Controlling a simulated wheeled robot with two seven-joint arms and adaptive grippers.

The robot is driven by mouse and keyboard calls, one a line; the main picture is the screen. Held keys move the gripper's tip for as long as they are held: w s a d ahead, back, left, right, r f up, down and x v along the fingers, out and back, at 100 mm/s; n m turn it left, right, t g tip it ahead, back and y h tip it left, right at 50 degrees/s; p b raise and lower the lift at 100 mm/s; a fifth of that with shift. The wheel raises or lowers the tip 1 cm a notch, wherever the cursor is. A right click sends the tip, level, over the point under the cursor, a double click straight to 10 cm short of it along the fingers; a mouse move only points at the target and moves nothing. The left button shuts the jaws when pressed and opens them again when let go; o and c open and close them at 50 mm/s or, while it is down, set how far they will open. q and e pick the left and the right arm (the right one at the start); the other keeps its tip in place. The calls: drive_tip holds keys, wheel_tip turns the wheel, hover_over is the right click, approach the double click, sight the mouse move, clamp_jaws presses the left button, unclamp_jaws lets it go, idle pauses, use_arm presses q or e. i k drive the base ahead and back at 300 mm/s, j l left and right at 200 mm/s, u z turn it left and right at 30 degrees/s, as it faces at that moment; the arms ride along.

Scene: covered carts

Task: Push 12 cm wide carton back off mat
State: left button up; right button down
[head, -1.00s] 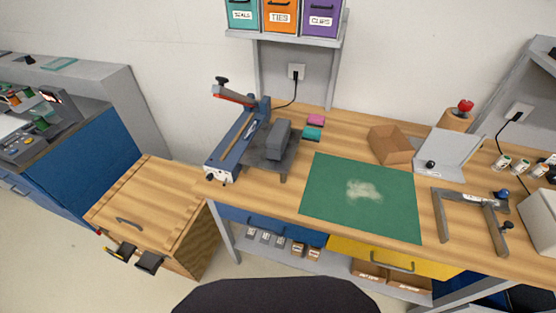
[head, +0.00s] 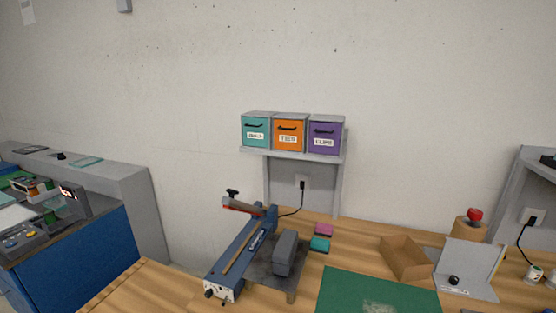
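An open brown carton (head: 405,262) stands on the wooden bench just behind the back edge of the green mat (head: 345,292), toward the mat's right corner. Its near corner is very close to the mat edge; I cannot tell whether they touch. Its width cannot be read from this view. Only the back part of the mat shows, with a pale powdery patch (head: 378,308) at the bottom edge of the picture. No carton is on the visible part of the mat. Neither of my grippers is in view.
A blue sealer (head: 241,262) stands left of the mat, with pink (head: 325,230) and teal (head: 320,244) blocks beside it. A grey angled plate (head: 470,268) stands right of the carton, in front of a brown cylinder (head: 467,229) with a red top. Labelled bins (head: 290,133) sit on a shelf above.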

sight(408, 262)
drive_tip(key=j+z, duration=0.4)
drive_tip(key=j, duration=0.25)
drive_tip(key=k+j+z, duration=0.1)
drive_tip(key=j+z, duration=0.3)
drive_tip(key=j, duration=0.2)
